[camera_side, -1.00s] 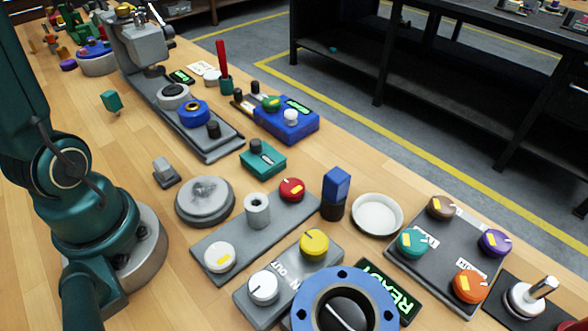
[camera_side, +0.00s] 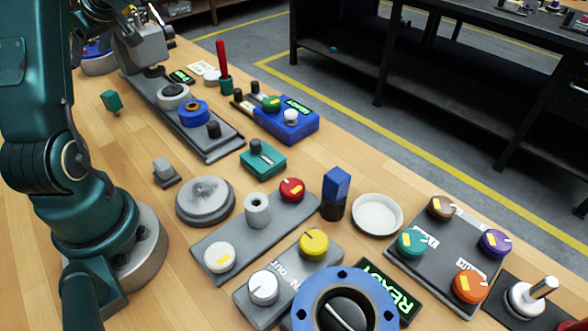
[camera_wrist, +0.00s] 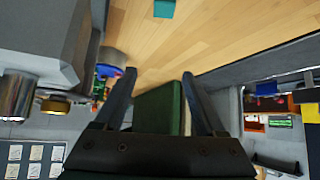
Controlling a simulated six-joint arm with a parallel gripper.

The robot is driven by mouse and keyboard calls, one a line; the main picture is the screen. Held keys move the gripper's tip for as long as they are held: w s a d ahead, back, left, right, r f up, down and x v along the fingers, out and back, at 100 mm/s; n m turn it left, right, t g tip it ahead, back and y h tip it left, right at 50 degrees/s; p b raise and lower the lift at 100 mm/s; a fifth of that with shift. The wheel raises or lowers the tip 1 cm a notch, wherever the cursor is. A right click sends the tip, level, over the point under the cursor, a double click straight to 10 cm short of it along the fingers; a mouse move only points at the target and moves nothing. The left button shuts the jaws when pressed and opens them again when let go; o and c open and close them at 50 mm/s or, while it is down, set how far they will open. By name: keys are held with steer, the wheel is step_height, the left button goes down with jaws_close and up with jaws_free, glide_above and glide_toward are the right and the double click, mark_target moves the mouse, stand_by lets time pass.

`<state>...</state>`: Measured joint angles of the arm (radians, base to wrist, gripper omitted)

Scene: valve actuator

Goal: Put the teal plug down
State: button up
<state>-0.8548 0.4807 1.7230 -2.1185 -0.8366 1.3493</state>
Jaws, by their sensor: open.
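A small teal block (camera_side: 111,101), which looks like the teal plug, is at the left part of the wooden table and appears tilted. A teal piece, probably the same one, shows at the top edge of the wrist view (camera_wrist: 164,8), beyond the fingertips. My gripper (camera_wrist: 158,76) is open in the wrist view. A dark green block (camera_wrist: 160,108) shows between its two fingers; I cannot tell whether they touch it or what it is.
A grey rail fixture (camera_side: 225,142) and a teal box with a black knob (camera_side: 263,158) stand right of the teal block. A grey round disc (camera_side: 205,200) and a panel with several coloured knobs (camera_side: 445,255) are nearer. Bare wood surrounds the teal block.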

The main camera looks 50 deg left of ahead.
mark_target(108, 93)
step_height(108, 93, down, 10)
steer(key=shift+f, duration=0.2)
steer(key=shift+x, duration=2.5)
steer(key=shift+a, duration=0.1)
jaws_close()
